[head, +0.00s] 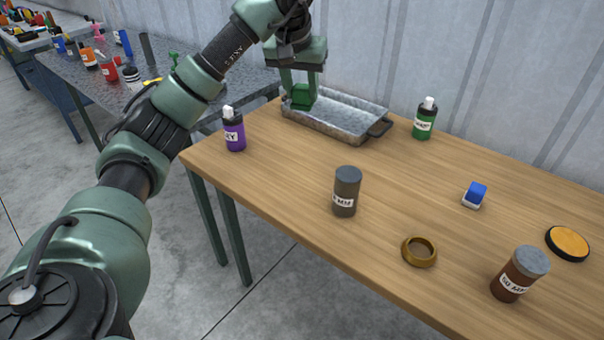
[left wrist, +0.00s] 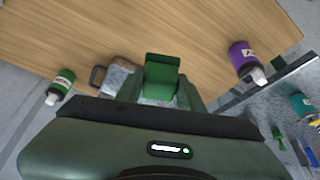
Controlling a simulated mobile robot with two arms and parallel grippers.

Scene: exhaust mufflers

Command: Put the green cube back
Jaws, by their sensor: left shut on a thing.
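The green cube (head: 302,97) is held between the fingers of my left gripper (head: 301,90), which is shut on it. In the head view it shows over the left end of the grey metal tray (head: 345,128); I cannot tell whether it touches the tray floor. In the left wrist view the green cube (left wrist: 162,70) sits between the fingers, with the tray (left wrist: 118,77) partly hidden behind the gripper. My right gripper is in neither view.
The wooden table (head: 275,180) also bears a purple bottle (head: 235,133), a green bottle (head: 424,121), a dark jar (head: 346,193), a brass ring (head: 419,251), a blue-and-white block (head: 474,196), a brown jar (head: 520,275) and an orange disc (head: 568,243). Its middle is mostly clear.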

